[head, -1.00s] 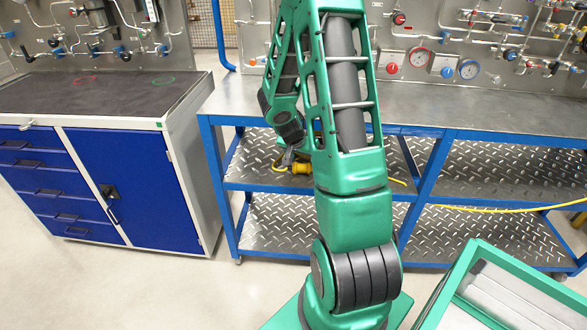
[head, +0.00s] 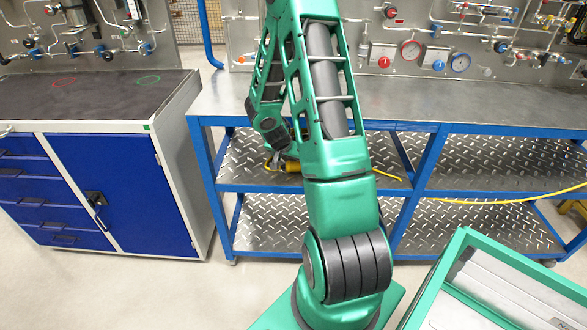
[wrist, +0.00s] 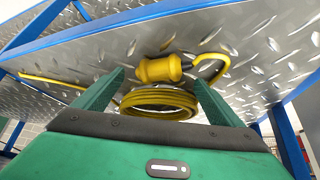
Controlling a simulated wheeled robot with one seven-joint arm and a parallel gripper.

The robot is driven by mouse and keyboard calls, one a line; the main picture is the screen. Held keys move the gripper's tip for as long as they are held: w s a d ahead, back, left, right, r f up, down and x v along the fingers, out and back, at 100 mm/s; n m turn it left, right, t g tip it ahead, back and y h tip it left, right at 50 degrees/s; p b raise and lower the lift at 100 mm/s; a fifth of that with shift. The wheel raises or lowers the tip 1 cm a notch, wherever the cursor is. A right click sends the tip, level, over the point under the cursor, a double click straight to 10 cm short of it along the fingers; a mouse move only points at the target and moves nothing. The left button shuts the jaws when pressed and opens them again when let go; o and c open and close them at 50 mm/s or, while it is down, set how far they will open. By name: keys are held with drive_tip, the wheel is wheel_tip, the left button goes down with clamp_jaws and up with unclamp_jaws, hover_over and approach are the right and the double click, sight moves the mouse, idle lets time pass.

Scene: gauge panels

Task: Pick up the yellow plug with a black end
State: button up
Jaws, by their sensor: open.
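The yellow plug (wrist: 160,69) lies on the diamond-plate shelf in the wrist view, just beyond and between my fingertips. A coiled yellow cable (wrist: 158,103) sits on the near side of the plug, between my fingers. My gripper (wrist: 158,80) is open, one green finger on each side, with nothing held. In the head view the plug (head: 291,166) shows small on the upper shelf beside my wrist, partly hidden by my arm. My fingertips are hard to make out there.
The blue bench frame (head: 432,165) has uprights and a steel top (head: 450,105) above the shelf. A blue cabinet (head: 125,185) stands left. A green-edged bin (head: 462,240) is at lower right.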

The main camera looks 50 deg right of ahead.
sight(295, 165)
drive_tip(key=shift+x, duration=2)
drive_tip(key=shift+s+a+f, duration=0.1)
drive_tip(key=shift+s+a, duration=0.05)
drive_tip(key=c, duration=1.2)
